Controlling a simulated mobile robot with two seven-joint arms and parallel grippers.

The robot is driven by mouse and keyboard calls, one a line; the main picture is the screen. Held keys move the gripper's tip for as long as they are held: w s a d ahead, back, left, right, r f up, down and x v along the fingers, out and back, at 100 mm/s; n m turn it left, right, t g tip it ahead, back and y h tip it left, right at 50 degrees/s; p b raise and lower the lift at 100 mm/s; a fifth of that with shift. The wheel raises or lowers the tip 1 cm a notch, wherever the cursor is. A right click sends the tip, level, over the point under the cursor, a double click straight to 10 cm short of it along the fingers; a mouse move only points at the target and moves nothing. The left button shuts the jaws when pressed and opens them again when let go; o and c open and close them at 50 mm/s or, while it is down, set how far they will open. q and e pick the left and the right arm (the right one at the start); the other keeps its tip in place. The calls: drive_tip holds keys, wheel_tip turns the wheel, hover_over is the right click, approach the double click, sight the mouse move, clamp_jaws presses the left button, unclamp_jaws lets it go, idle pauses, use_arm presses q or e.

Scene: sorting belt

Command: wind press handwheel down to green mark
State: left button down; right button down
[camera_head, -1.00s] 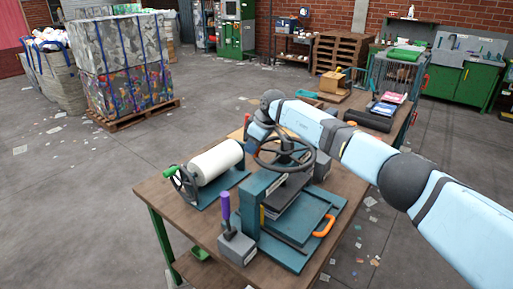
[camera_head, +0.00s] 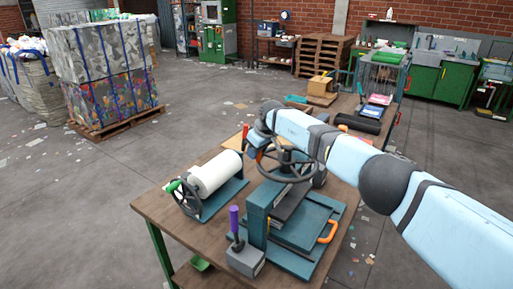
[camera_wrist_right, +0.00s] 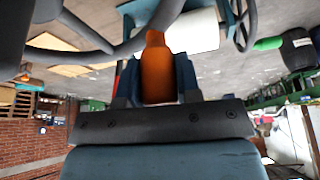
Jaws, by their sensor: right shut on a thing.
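The press handwheel (camera_head: 287,178) is a dark spoked wheel on top of the teal press (camera_head: 257,212) on the wooden table. My right gripper (camera_head: 257,148) is at the far left side of the wheel's rim. In the right wrist view, my right gripper (camera_wrist_right: 157,80) is shut on the wheel's orange handle (camera_wrist_right: 157,68), and the dark rim curves past at the upper left. A yellow strip (camera_head: 268,227) shows on the press column. I cannot make out the green mark. The dark press plate (camera_head: 289,205) is above the teal bed. My left gripper is out of view.
A white roll (camera_head: 215,173) on a teal stand with its own small wheel (camera_head: 187,198) is left of the press. A grey block with a purple-handled lever (camera_head: 235,222) stands in front. An orange loop handle (camera_head: 328,232) sticks out at the right of the press bed.

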drive_tip(key=shift+w+r+m+p, duration=0.2)
drive_tip(key=shift+w+m+p, duration=0.4)
drive_tip(key=shift+p, duration=0.1)
drive_tip(key=shift+h, duration=0.3)
drive_tip(key=c, duration=0.8)
unclamp_jaws()
drive_tip(key=shift+s+f, duration=0.1)
drive_tip(key=shift+d, duration=0.1)
